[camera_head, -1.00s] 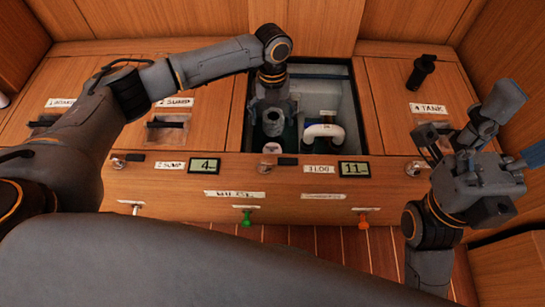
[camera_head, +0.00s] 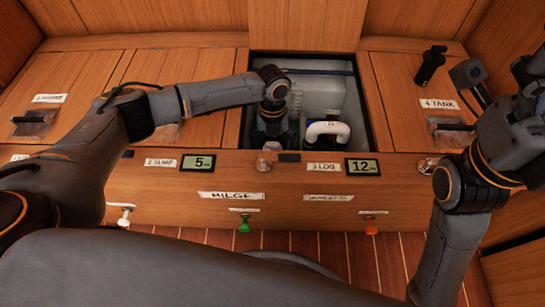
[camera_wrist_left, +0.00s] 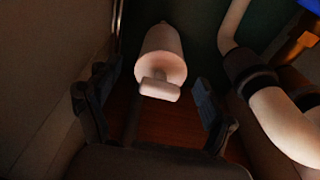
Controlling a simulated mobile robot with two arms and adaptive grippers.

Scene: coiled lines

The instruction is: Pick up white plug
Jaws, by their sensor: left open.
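My left gripper (camera_wrist_left: 152,98) is open, with its two fingers spread in the left wrist view. Between and just beyond them is a pale cylinder with a small T-shaped end, which looks like the white plug (camera_wrist_left: 162,57). I see no finger closed on it. In the head view my left gripper (camera_head: 271,128) reaches down into the open well, and its fingertips and the plug there are hidden. My right gripper (camera_head: 525,90) is at the right edge, partly cut off, and its jaw state is unclear.
A white bent pipe (camera_head: 328,129) stands right of my left gripper; it also shows in the left wrist view (camera_wrist_left: 285,120). The well's walls (camera_head: 366,105) are close around. White (camera_head: 125,214), green (camera_head: 244,223) and orange (camera_head: 371,227) handles sit along the front panel.

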